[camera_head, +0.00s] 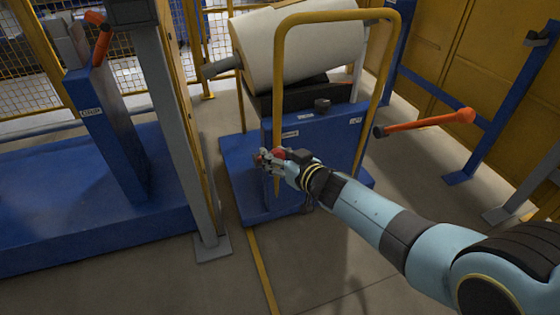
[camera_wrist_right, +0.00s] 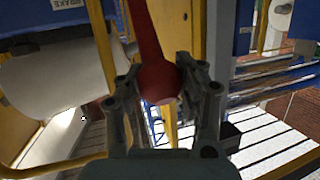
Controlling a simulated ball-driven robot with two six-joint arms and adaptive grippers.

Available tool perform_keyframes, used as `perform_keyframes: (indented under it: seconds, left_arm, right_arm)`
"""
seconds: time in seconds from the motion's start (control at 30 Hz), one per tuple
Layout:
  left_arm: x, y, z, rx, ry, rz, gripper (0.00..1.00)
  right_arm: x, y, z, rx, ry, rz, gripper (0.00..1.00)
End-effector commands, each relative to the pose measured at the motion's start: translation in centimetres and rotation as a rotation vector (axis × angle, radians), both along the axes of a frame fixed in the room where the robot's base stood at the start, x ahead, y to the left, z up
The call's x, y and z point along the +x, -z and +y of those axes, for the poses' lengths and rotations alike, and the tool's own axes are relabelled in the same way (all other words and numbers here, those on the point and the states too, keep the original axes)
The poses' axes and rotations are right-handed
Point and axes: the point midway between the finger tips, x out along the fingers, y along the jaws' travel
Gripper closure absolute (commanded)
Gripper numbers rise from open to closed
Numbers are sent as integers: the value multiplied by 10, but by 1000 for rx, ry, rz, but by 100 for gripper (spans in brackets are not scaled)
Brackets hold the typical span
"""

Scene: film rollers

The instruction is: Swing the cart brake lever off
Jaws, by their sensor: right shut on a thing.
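The cart (camera_head: 243,205) is blue, with a yellow hoop handle (camera_head: 282,60) and a large pale roll (camera_head: 310,45) lying across its top. My right gripper (camera_head: 266,160) reaches to the cart's front left side and is shut on the red brake lever (camera_head: 278,153). In the head view the fingers hide most of the lever. In the right wrist view the red lever (camera_wrist_right: 147,35) comes down from the top, and its rounded end (camera_wrist_right: 159,82) sits between the two fingers (camera_wrist_right: 160,95). My left gripper is not in view.
A blue stand (camera_head: 110,130) with an orange lever (camera_head: 101,44) is at left, beside a grey post (camera_head: 178,130). Another orange lever (camera_head: 428,122) sticks out from a blue frame (camera_head: 510,90) at right. Yellow mesh fencing (camera_head: 225,40) stands behind. Floor in front is clear.

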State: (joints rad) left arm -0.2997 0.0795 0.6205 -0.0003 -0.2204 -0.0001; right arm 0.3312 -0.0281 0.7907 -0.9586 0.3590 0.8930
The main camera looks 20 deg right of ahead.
Motion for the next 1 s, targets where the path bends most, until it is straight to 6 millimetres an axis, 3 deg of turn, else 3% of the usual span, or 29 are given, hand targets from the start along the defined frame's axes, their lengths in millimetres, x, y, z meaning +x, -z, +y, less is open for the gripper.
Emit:
perform_keyframes:
  seconds: [0.03, 0.1, 0.4, 0.67, 1.0]
  left_arm:
    - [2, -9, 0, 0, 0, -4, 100]
    - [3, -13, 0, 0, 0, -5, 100]
    - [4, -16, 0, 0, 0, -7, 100]
    - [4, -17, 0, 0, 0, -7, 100]
    - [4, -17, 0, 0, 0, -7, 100]
  right_arm:
    - [12, -19, 0, 3, -1, -14, 100]
    - [22, -27, 1, 2, -2, -14, 100]
    - [58, -50, 1, 2, -2, -14, 100]
    - [73, -58, 1, 1, 0, -14, 100]
    - [76, -59, -1, -1, 2, -15, 100]
